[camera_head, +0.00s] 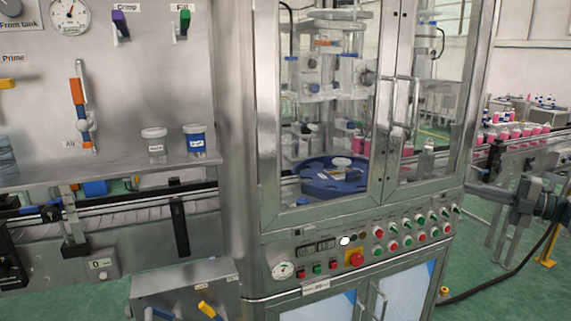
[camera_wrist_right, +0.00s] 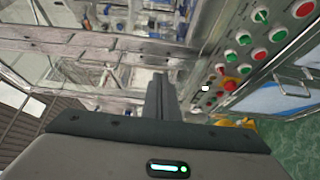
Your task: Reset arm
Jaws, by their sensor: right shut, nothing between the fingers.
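My right gripper (camera_head: 520,198) shows small and dark at the right edge of the head view, beside the machine's right side and the conveyor there. In the right wrist view its two fingers (camera_wrist_right: 162,84) lie together, shut and empty. They point toward the steel-and-glass crimping machine (camera_head: 240,110), apart from any object I can make out. My left gripper and left arm are not in view.
The machine's button panel (camera_head: 408,236) and door handles (camera_head: 414,103) stand out. Pink bottles (camera_head: 515,131) line the right conveyor. Green floor (camera_head: 500,290) lies open at the lower right, crossed by a black cable.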

